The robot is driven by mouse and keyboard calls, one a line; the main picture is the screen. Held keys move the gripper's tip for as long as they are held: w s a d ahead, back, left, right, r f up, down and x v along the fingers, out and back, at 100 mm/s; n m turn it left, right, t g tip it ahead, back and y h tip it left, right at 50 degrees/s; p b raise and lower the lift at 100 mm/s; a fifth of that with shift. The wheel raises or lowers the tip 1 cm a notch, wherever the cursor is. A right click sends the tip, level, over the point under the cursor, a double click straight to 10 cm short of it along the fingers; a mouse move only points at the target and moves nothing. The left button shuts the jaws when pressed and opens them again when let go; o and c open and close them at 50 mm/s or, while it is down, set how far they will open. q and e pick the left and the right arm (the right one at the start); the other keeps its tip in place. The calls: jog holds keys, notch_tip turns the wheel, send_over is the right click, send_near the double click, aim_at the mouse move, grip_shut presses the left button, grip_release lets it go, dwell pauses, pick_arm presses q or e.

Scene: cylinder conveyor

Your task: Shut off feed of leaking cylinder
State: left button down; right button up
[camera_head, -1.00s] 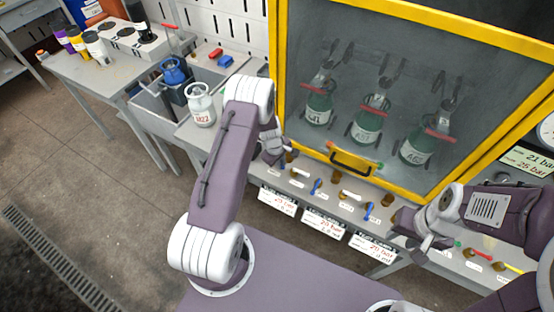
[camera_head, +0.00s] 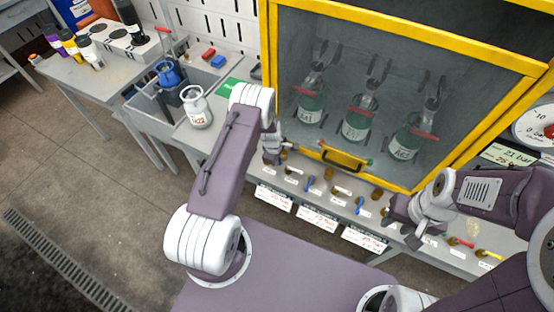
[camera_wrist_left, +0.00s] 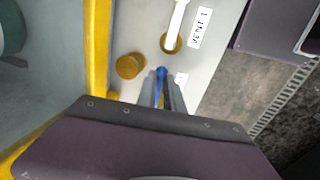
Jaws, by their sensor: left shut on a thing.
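Three green cylinders stand behind the glass of a yellow-framed cabinet: the left one (camera_head: 311,108), the middle one (camera_head: 357,124) and the right one (camera_head: 406,146). Below the cabinet is a shelf with blue and white valve levers, among them a blue lever (camera_head: 311,184) and another blue lever (camera_head: 360,205). My left gripper (camera_head: 272,156) is at the shelf's left end. In the left wrist view its fingers (camera_wrist_left: 165,92) are shut on a blue lever (camera_wrist_left: 161,76), near a white lever (camera_wrist_left: 177,17) by a "VENT 1" label. My right gripper (camera_head: 409,236) is by the shelf's right part; its fingers are unclear.
The cabinet's yellow frame (camera_wrist_left: 97,45) runs close beside my left gripper. Label cards (camera_head: 318,219) hang on the shelf front. A pressure gauge (camera_head: 538,128) is at the right.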

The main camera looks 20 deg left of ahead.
pick_arm(q)
jog(key=c, duration=1.5)
grip_release()
jog(key=shift+r, duration=0.1)
jog(key=r, duration=0.3)
jog(key=s+r, duration=0.1)
jog(key=r, duration=0.2)
jog(key=r+b, duration=0.1)
jog(key=r, duration=0.1)
jog(key=shift+s+a+r, duration=0.1)
jog(key=shift+s+r, duration=0.25)
jog(key=shift+r, duration=0.05)
